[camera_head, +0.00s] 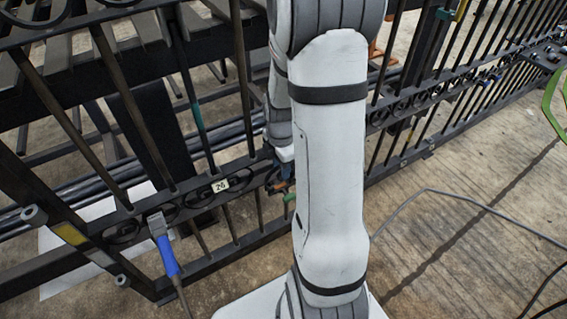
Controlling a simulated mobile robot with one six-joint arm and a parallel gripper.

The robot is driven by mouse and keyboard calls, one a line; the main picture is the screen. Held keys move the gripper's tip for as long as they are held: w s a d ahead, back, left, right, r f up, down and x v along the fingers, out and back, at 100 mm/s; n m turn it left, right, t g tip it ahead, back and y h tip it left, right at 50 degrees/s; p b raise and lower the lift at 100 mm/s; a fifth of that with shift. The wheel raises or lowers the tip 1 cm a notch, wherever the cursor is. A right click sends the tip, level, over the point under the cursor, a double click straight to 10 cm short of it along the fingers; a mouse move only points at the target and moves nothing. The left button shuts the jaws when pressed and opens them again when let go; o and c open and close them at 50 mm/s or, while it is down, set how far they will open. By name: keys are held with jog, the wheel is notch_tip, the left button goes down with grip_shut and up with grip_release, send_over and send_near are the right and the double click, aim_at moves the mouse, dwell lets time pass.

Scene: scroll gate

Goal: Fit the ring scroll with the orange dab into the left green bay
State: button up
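A black iron gate (130,125) crosses the view, with a band of ring and scroll pieces (125,232) along its lower part. I cannot make out a ring scroll with an orange dab. A small green mark (288,198) shows on the gate just left of my forearm; whether it belongs to the left green bay I cannot tell. My arm stands in front of the middle of the gate and hides part of the scroll band. The end of my arm, with my gripper (281,187), is at the band, mostly hidden behind my forearm. Its fingers are too small to read.
A blue-handled tool (165,250) is at the gate's lower left. A label (220,186) reading 26 sits on the band. A grey cable (470,202) lies on the open floor at right. A bright green object (553,95) is at the right edge.

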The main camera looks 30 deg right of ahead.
notch_tip(320, 180, up, 8)
jog(key=p, duration=0.3)
jog(key=shift+f, duration=0.1)
jog(key=shift+s, duration=0.1)
dwell(0.5)
